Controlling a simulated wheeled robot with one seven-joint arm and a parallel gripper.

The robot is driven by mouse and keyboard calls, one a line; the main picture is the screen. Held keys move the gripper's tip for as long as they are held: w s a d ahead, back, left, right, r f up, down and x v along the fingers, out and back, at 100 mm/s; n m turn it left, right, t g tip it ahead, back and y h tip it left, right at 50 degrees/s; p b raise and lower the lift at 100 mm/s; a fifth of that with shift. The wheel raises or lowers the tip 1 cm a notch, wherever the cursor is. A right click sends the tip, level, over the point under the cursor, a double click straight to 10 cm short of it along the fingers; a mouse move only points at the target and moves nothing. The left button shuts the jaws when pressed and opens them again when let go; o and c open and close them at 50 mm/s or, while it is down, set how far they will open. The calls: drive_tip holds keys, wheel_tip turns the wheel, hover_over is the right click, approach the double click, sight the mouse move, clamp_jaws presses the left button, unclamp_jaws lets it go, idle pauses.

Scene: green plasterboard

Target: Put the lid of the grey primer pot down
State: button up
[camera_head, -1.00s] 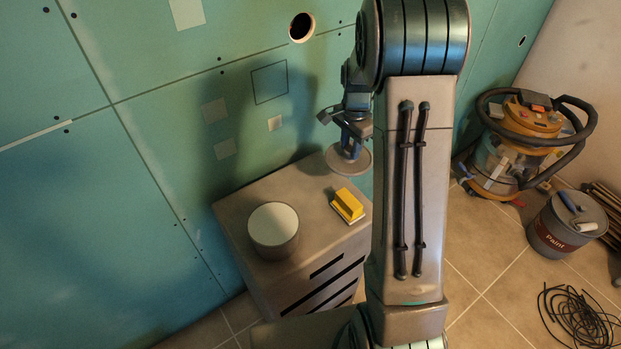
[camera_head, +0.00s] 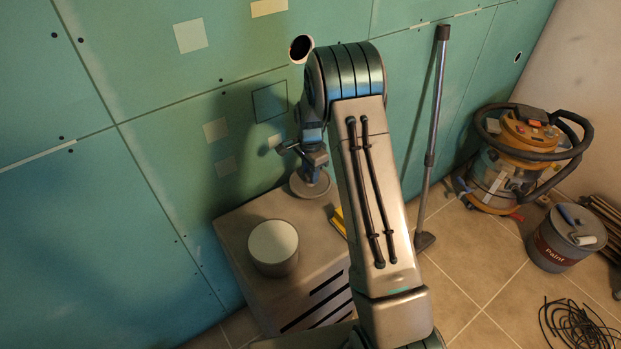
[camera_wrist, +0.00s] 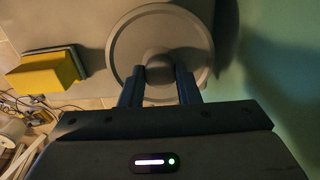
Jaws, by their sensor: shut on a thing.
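My gripper (camera_wrist: 160,82) is shut on the knob of the grey round lid (camera_wrist: 126,45). In the head view the lid (camera_head: 310,188) is at the far end of the grey cabinet top (camera_head: 232,225), near the green wall. I cannot tell whether it touches the top. The grey primer pot (camera_head: 272,247) stands upright at the near left of the cabinet top, with a pale round top face. The lid is apart from the pot.
A yellow block (camera_wrist: 45,75) lies beside the lid on the cabinet top; my arm partly hides it in the head view. The green wall (camera_head: 90,220) is close behind. A vacuum cleaner (camera_head: 515,160) and a paint bucket (camera_head: 560,238) stand on the floor at right.

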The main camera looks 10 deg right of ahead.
drive_tip(key=shift+f+p, duration=0.6)
drive_tip(key=shift+f, duration=1.35)
drive_tip(key=shift+f, duration=0.15)
drive_tip(key=o, duration=1.1)
wheel_tip(320, 180, up, 12)
drive_tip(key=shift+r+b, duration=0.25)
drive_tip(key=shift+b, duration=0.85)
drive_tip(key=s+r+n+t, duration=0.1)
drive_tip(key=s+r+n, duration=0.4)
drive_tip(key=s+r, duration=0.45)
drive_tip(key=s+r+n+t, duration=0.2)
drive_tip(key=s+r+n, duration=0.4)
drive_tip(key=s, duration=0.7)
drive_tip(key=s+n, duration=0.1)
drive_tip(key=s, duration=0.2)
drive_tip(key=s+n, duration=0.1)
drive_tip(key=s, duration=0.5)
drive_tip(key=shift+s+r+n+t, duration=0.3)
drive_tip(key=shift+s+n, duration=0.05)
drive_tip(key=shift+n, duration=0.05)
